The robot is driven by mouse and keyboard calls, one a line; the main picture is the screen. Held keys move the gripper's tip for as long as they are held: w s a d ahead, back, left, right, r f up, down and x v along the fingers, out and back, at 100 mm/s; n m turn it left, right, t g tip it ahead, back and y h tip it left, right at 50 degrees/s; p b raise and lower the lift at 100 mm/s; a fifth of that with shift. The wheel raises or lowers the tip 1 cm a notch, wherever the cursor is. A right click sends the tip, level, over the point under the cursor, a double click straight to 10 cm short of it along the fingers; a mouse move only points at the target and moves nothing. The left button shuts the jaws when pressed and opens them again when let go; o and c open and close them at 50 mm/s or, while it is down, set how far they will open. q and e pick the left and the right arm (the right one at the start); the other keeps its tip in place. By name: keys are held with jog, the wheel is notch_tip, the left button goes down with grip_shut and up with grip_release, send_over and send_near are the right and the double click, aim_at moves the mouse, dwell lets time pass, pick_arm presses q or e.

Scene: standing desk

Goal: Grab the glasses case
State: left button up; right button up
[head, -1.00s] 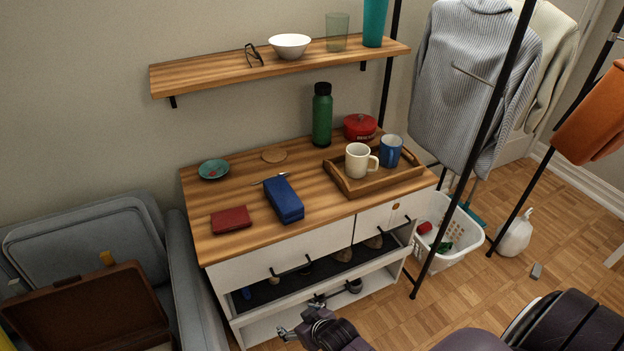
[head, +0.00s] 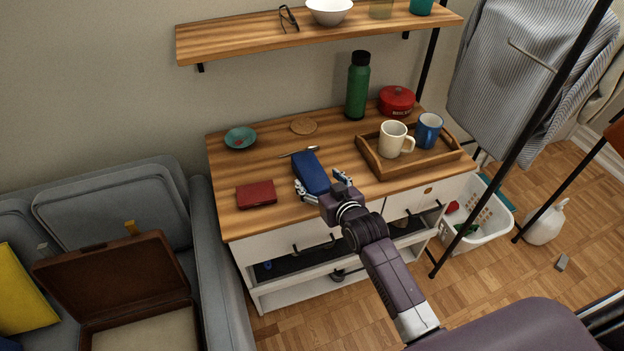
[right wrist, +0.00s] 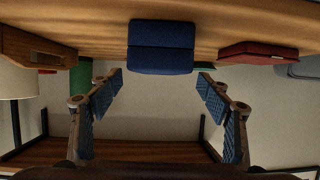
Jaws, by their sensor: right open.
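The glasses case is a blue oblong box (head: 310,172) lying on the wooden desk top (head: 235,212), its near end toward the front edge. My right gripper (head: 321,185) is open at that near end, with one finger to either side in the head view. In the right wrist view, which is upside down, the case (right wrist: 161,46) lies centred just beyond the open, empty fingertips (right wrist: 160,82). Whether a finger touches it I cannot tell. My left gripper is not in view.
A dark red box (head: 257,194) lies left of the case, and a pen (head: 298,152) behind it. A wooden tray (head: 376,168) with a white mug (head: 393,140) and a blue mug (head: 429,130) stands to the right. A green bottle (head: 357,88) stands behind.

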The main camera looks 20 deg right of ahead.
aim_at(313, 172)
jog(key=shift+w+f, duration=0.3)
jog(key=shift+w, duration=1)
jog(key=shift+x, duration=1.9)
jog(key=shift+f, duration=0.1)
jog(key=shift+s, duration=0.1)
jog(key=shift+c, duration=0.4)
jog(key=c, duration=1)
jog(key=shift+c, duration=0.8)
